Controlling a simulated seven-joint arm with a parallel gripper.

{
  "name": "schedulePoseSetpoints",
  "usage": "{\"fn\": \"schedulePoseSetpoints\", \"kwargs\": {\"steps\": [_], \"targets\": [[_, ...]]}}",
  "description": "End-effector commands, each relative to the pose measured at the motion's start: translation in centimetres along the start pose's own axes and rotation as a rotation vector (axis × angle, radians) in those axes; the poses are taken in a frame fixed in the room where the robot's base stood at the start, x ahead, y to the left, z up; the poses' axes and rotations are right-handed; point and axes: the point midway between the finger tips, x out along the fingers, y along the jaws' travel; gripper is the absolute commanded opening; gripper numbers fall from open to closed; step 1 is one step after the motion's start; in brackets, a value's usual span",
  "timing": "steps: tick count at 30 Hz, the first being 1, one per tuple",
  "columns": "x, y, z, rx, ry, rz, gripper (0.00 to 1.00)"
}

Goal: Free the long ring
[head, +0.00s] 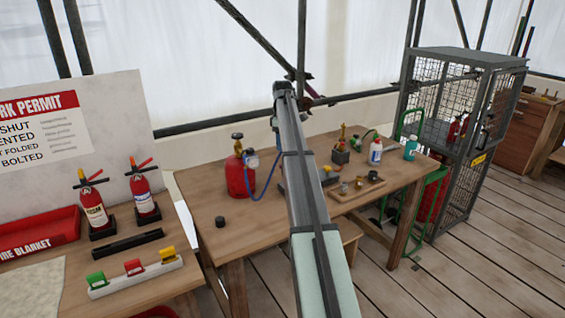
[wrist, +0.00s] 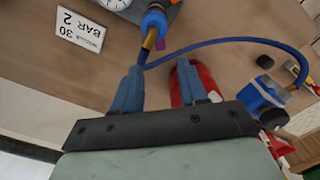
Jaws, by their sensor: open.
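I cannot pick out a long ring in either view. In the wrist view my gripper (wrist: 157,75) has its two blue fingers apart with nothing clearly held between them. A blue fitting with a brass-coloured stem and a purple tip (wrist: 155,24) lies just beyond the fingertips. A blue hose (wrist: 222,41) runs from near it, to the right, to a blue regulator (wrist: 262,95). The red cylinder (wrist: 202,82) is partly behind the right finger. In the head view the cylinder (head: 237,178) stands upright on the bench; my arm hides what is behind it, and the gripper is not visible there.
A white card (wrist: 80,28) lies left of the fingers. On the bench (head: 265,238) are a black knob-like piece (head: 220,221), a wooden tray (head: 341,196) of small parts and bottles (head: 376,151). A mesh cage (head: 452,120) stands at right. The bench's front left is mostly clear.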

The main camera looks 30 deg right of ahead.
Motion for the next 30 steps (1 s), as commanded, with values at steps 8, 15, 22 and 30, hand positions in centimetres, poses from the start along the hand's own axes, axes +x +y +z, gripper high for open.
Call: {"fn": "schedulePoseSetpoints", "kwargs": {"steps": [8,15,22,30], "targets": [[4.9,-0.1,0.1,0.0,0.0,-0.002,0.43],[7.7,0.0,0.0,0.0,0.001,-0.001,0.43],[8.8,0.0,0.0,0.0,0.001,0.0,0.43],[8.8,0.0,0.0,0.0,0.001,0.0,0.42]]}}
